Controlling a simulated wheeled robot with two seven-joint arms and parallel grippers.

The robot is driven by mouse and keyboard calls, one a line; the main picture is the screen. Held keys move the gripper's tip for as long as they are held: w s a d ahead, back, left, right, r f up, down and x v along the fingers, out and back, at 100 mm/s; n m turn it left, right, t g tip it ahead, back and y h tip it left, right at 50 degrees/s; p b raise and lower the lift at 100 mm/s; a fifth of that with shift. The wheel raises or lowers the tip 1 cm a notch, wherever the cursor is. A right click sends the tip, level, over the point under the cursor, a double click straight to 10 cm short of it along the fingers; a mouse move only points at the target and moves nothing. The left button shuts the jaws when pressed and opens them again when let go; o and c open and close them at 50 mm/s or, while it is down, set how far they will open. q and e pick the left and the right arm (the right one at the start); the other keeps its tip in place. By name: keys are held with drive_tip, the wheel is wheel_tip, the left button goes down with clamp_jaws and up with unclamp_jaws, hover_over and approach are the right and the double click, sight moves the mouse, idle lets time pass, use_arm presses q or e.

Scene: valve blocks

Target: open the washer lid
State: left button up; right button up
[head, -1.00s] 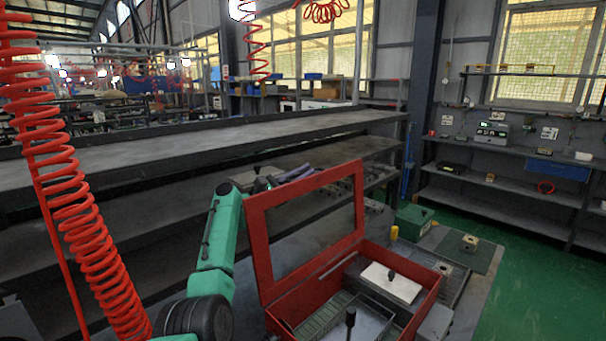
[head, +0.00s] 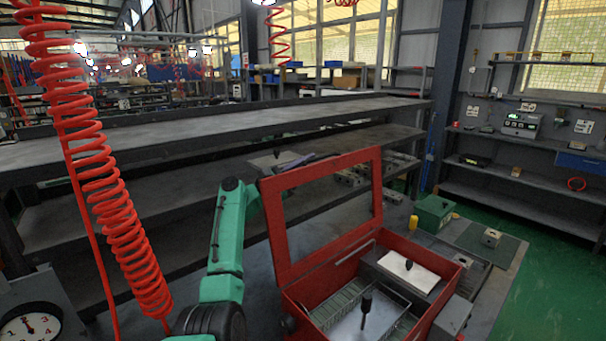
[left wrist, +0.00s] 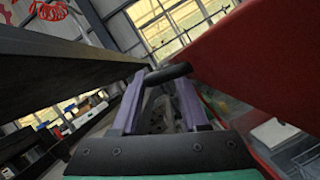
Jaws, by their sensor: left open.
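The red washer box (head: 440,318) stands at the lower right in the head view. Its red lid (head: 277,235), a frame around a window, stands raised and steep at the box's left side. The lid's red face (left wrist: 255,65) fills the right of the left wrist view. My left gripper (head: 308,162) is behind the lid's top edge in the head view, partly hidden by it. In the left wrist view my left gripper (left wrist: 160,88) has its two purple fingers apart. A dark bar (left wrist: 168,75) lies across near the fingertips; I cannot tell whether they touch it. My right gripper is not in view.
Inside the open box are a wire basket (head: 350,325) and a pale plate with a black knob (head: 408,268). A green box (head: 433,212) and a yellow cylinder (head: 413,223) stand behind it. Long grey shelving (head: 150,135) runs behind my left arm. A red coiled hose (head: 110,210) hangs at left.

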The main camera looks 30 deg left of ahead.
use_arm(q)
drive_tip(key=shift+b+v, duration=0.4)
drive_tip(key=shift+v, duration=1.3)
